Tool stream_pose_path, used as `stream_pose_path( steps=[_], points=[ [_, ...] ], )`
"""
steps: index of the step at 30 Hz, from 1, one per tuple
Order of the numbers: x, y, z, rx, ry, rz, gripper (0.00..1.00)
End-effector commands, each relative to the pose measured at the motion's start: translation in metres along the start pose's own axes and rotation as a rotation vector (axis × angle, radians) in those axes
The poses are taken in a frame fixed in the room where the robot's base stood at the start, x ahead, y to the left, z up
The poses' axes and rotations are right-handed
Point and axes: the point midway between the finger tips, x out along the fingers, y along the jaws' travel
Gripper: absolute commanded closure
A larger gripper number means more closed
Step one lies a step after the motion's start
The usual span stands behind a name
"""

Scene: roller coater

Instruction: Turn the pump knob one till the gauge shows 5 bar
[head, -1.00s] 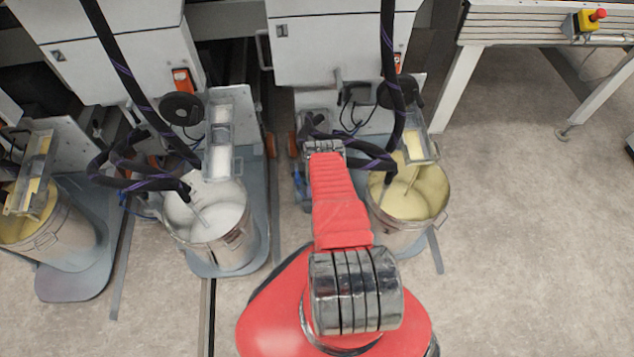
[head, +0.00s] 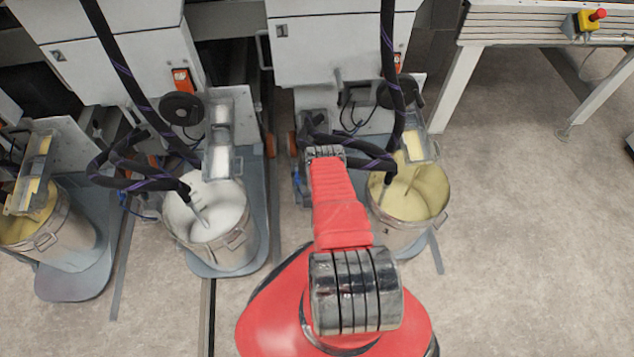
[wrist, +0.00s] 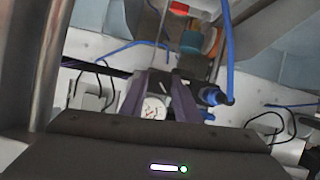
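My gripper (wrist: 162,76) shows in the wrist view as two purple fingers that reach up and lean together towards their tips, with a gap between them. I see nothing clearly held. A small round white gauge (wrist: 154,108) shows through the gap between the fingers; its needle and numbers are too small to read. A teal and brown round part (wrist: 198,42), possibly the knob, lies beyond and to the right of the fingertips, apart from them. In the head view my red arm hides the gripper, the gauge and any knob.
A blue hose (wrist: 228,60) and its fitting (wrist: 212,95) lie close right of the fingers. Black cables (wrist: 280,125) hang at the right. In the head view, pails of yellow (head: 410,225) and white liquid (head: 228,255) flank my arm, with black hoses (head: 360,157) near its end.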

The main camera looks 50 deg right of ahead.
Motion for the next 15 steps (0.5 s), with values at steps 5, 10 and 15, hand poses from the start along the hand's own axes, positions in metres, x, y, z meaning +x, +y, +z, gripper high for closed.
stream_pose_path(
  steps=[5, 10, 15],
  points=[
    [-0.0001, -0.0009, -0.0001, -0.001, 0.000, -0.002, 0.85],
    [-0.0028, -0.0043, 0.0009, -0.001, -0.001, -0.003, 0.93],
    [-0.0007, -0.0027, 0.0006, 0.005, -0.001, -0.009, 0.93]
  ],
)
